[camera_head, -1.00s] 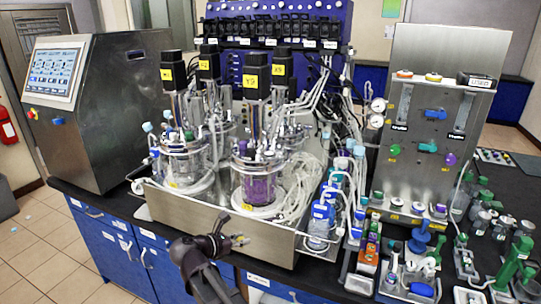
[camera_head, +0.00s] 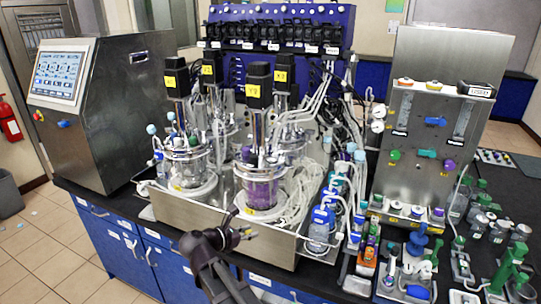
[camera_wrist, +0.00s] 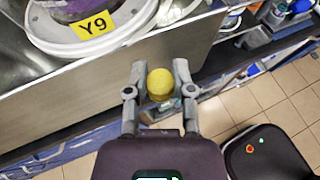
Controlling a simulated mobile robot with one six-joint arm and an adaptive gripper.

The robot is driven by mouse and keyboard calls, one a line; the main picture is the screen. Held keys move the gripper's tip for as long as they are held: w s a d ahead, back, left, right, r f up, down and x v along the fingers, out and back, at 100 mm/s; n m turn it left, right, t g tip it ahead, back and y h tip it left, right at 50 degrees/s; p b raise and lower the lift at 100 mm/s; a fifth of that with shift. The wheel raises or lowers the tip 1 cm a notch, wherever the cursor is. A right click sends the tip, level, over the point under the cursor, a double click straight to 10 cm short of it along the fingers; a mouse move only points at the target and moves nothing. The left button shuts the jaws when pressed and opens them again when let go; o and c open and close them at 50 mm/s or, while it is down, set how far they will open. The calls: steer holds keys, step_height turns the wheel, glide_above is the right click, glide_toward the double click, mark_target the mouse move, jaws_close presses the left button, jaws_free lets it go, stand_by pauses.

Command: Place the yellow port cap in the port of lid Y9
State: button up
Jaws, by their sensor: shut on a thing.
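My gripper (camera_wrist: 160,88) is shut on the yellow port cap (camera_wrist: 160,82), a rounded yellow piece between the two fingertips. In the head view my gripper (camera_head: 243,228) is in front of the steel tray's front wall, below the vessels. The front middle vessel (camera_head: 262,188) holds purple liquid, and its motor (camera_head: 259,72) carries a yellow label that seems to read Y9. The Y9 label (camera_wrist: 93,27) shows clearly on the white vessel base in the wrist view. The lid (camera_head: 259,160) is crowded with fittings; I cannot make out its open port.
The steel tray (camera_head: 220,230) has a raised front wall between my gripper and the vessels. Other vessels (camera_head: 188,160), tubes and bottles (camera_head: 322,225) crowd around. Floor (camera_wrist: 255,105) lies open in front of the blue cabinets.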

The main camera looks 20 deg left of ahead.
steer(key=d+r+p, duration=0.5)
steer(key=r+p, duration=0.6)
steer(key=r, duration=0.1)
steer(key=d+r+p, duration=0.5)
steer(key=r+p, duration=0.7)
steer(key=shift+w+r, duration=0.2)
steer(key=shift+w, duration=0.2)
steer(key=shift+w+a, duration=0.1)
steer(key=w+a, duration=0.3)
steer(key=w, duration=0.3)
steer(key=w+a+f+b, duration=0.1)
steer(key=w+a, duration=0.3)
steer(key=w, duration=0.2)
steer(key=shift+w+a+f, duration=0.15)
steer(key=shift+w+f, duration=0.1)
steer(key=shift+w+a, duration=0.15)
steer(key=shift+w, duration=0.1)
steer(key=shift+w+a+f+b, duration=0.15)
steer(key=shift+w+f+b, duration=0.15)
steer(key=shift+f+b, duration=1.5)
steer(key=shift+b, duration=0.2)
steer(key=shift+f, duration=0.2)
